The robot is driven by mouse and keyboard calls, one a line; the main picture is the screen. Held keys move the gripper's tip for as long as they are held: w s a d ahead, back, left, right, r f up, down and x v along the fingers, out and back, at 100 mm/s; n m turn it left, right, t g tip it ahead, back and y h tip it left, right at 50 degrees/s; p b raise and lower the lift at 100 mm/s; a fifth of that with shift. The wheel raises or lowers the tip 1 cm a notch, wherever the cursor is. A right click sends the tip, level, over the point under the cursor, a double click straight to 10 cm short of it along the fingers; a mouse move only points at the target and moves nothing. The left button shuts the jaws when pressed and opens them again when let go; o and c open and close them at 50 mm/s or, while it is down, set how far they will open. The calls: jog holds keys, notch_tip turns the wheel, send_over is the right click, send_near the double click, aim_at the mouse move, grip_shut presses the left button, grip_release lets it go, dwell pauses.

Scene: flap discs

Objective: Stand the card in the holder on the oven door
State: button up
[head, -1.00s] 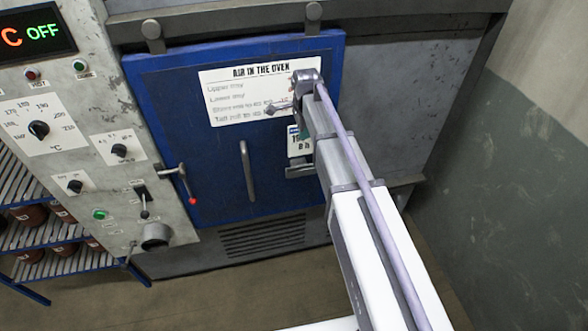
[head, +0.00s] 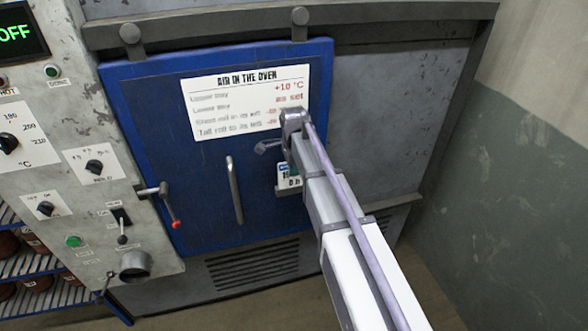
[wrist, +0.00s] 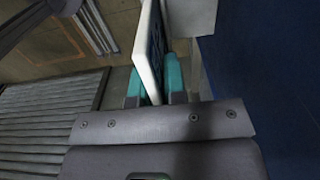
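The card (head: 287,173), white with a blue band and dark print, shows in the head view in front of the blue oven door (head: 205,190). In the wrist view the card (wrist: 149,50) is seen edge-on between my gripper's (wrist: 157,90) teal fingertips, which are shut on it. The holder (head: 282,191) is a small grey metal piece on the door, right at the card's lower edge in the head view. My arm hides part of the card and holder. Whether the card is inside the holder or in front of it I cannot tell.
A white sign (head: 247,101) is above the card on the door. A vertical door handle (head: 235,190) and a red-tipped latch lever (head: 162,200) lie to the left. The control panel (head: 75,130) is further left. A bare wall (head: 530,180) stands right.

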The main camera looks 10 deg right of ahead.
jog(key=o, duration=0.4)
jog(key=shift+c, duration=0.2)
